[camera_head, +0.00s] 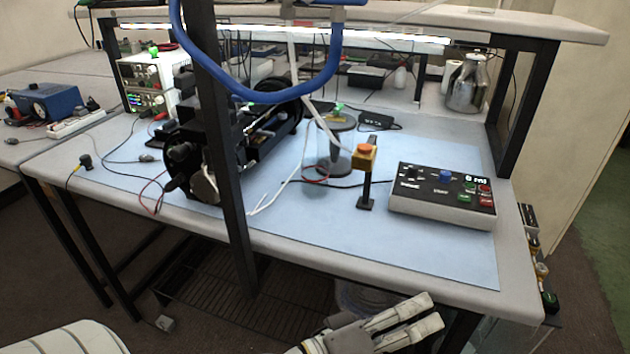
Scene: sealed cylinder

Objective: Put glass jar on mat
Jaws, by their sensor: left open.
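A clear glass jar (336,142), a see-through cylinder with a grey rim or lid and a dark base, stands upright on the light blue mat (330,232), at the middle of the bench. My left gripper (426,312) is at the bottom of the view, in front of and below the bench's front edge. It has two pale fingers, is open, and nothing shows between them. It is well apart from the jar. My right gripper is not in view.
A small post with an orange button (366,158) stands just right of the jar. A dark control box (441,194) lies further right. A black machine (200,150) is on the left, behind a dark upright bar. The mat's front strip is mostly clear.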

